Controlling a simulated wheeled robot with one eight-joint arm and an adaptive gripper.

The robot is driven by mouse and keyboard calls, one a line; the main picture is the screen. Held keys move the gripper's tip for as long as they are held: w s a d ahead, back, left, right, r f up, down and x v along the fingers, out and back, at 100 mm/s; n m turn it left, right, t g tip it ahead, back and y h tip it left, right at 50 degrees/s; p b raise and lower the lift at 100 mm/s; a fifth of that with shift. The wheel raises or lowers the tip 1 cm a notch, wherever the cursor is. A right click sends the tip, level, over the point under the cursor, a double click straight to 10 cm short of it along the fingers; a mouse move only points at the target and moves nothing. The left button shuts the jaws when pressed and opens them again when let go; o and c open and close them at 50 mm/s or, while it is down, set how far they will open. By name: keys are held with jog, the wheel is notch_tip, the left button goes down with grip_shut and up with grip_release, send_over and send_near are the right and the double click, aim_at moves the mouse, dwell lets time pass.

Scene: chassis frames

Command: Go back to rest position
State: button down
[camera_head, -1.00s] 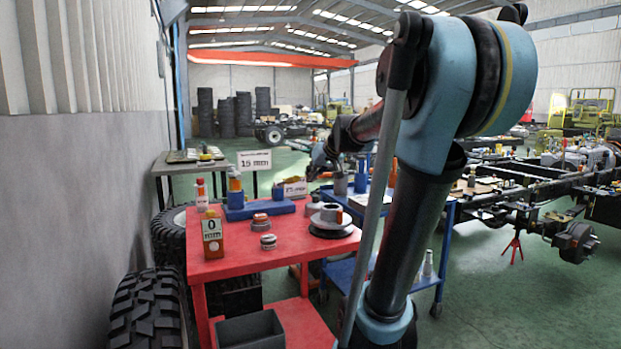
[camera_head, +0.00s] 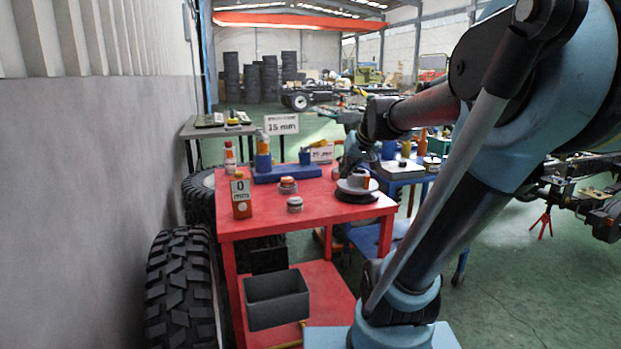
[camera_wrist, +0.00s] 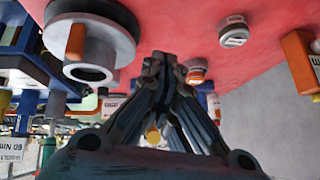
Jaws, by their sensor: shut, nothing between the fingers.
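My gripper (camera_head: 349,165) is dark and hangs at the far right edge of the red table (camera_head: 262,224), just behind and above a grey flanged disc part (camera_head: 357,184) in the head view. In the wrist view my gripper (camera_wrist: 163,62) has its fingers drawn together with nothing between them. The grey flanged part (camera_wrist: 92,45) shows there at upper left, apart from the fingers. My arm reaches in from the right and covers much of the head view's right side.
Tyres (camera_head: 180,290) line the left wall. A blue cart (camera_head: 405,172) stands right behind.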

jog(key=s+d+f+m+g+h, duration=0.1)
jog(key=s+d+f+g, duration=0.1)
jog(key=s+f, duration=0.7)
jog(key=s+d+f+m+g+h, duration=0.1)
jog(key=s+d+f, duration=0.3)
jog(key=s+f, duration=0.5)
jog(key=s+g+h, duration=0.1)
jog(key=s, duration=0.4)
jog(key=shift+d+f+g+h, duration=0.25)
jog(key=shift+f+g+h, duration=0.05)
jog(key=shift+w, duration=0.1)
jog(key=shift+w+f, duration=0.2)
jog(key=shift+w, duration=0.2)
